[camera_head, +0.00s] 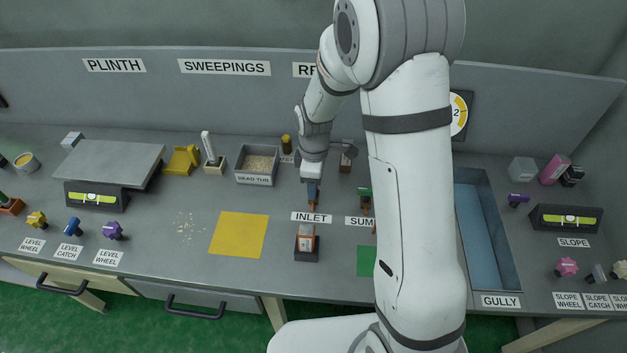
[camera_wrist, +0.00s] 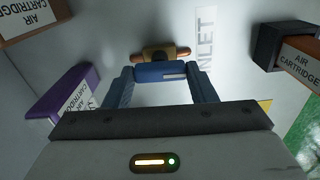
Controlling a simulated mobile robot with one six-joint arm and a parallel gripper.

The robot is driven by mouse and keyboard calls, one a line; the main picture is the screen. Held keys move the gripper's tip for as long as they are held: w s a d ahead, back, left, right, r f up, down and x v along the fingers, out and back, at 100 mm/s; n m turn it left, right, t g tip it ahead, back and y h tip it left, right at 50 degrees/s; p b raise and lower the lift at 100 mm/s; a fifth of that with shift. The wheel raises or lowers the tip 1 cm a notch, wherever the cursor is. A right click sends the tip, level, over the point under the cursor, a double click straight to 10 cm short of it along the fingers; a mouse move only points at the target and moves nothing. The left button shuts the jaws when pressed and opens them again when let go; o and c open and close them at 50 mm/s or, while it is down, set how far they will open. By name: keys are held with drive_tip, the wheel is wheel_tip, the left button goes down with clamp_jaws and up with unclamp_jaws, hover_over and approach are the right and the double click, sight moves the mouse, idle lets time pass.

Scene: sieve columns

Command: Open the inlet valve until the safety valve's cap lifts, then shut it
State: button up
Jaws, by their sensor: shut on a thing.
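My gripper (camera_head: 312,196) is low over the bench, just behind the INLET label (camera_head: 311,217). In the wrist view, my gripper's two blue-grey fingers (camera_wrist: 161,84) are closed on a blue bar-shaped handle with a pale strip, which I take as the inlet valve's handle (camera_wrist: 153,72). A brass-brown fitting with a dark centre (camera_wrist: 172,51) sits just beyond it, beside the INLET label (camera_wrist: 206,40). In the head view the handle is mostly hidden by my gripper. I cannot pick out the safety valve or its cap with certainty.
An air cartridge in a black holder (camera_head: 306,243) stands in front of the INLET label. A purple air cartridge (camera_wrist: 64,103) is close beside my gripper. A green fitting (camera_head: 365,198) stands to the right. A round gauge (camera_head: 459,112) is partly hidden by my arm. A yellow mat (camera_head: 239,234) lies left.

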idle(0.4)
drive_tip(key=o, duration=1)
wheel_tip(320, 180, up, 8)
drive_tip(key=shift+f+p, duration=0.1)
drive_tip(key=shift+p, duration=0.45)
